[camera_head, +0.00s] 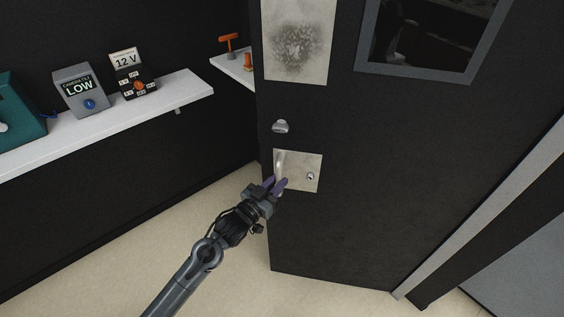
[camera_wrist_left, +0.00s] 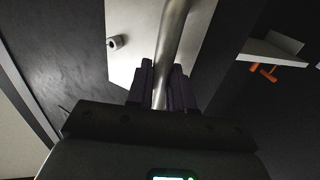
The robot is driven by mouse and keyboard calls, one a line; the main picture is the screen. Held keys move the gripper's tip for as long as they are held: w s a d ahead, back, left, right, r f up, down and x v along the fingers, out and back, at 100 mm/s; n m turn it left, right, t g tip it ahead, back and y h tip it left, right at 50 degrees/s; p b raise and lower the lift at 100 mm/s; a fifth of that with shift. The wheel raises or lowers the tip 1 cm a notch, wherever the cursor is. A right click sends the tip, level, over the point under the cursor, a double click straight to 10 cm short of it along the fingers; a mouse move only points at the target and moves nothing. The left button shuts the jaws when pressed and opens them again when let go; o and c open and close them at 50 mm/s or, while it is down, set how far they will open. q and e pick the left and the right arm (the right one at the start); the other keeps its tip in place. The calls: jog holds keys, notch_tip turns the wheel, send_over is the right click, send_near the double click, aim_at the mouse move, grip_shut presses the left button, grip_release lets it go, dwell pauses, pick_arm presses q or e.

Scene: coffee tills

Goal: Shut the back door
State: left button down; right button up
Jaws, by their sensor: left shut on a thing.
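The back door (camera_head: 350,235) is a dark panel that stands ajar, at an angle to the frame at the right. It has a window at the top right, a stained pale plate above and a lower pale plate (camera_head: 300,180) with a keyhole and a metal handle (camera_head: 280,162). My left gripper (camera_head: 279,184) is shut on the handle. In the left wrist view the handle bar (camera_wrist_left: 169,50) runs between the two purple fingers (camera_wrist_left: 161,88). My right gripper is in neither view.
A white shelf (camera_head: 180,97) on the left wall holds a teal box (camera_head: 18,115), a grey "LOW" box (camera_head: 80,92) and a "12 V" device (camera_head: 132,82). Another shelf piece with orange tools (camera_head: 229,43) is behind the door's edge. Pale floor (camera_head: 110,260) is clear.

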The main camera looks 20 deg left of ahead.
pick_arm(q)
jog(key=w+b, duration=0.1)
jog(key=w, duration=0.2)
jog(key=w+a+b, duration=0.1)
jog(key=w, duration=0.2)
jog(key=w+b, duration=0.2)
jog(key=w, duration=0.2)
jog(key=shift+a, duration=0.3)
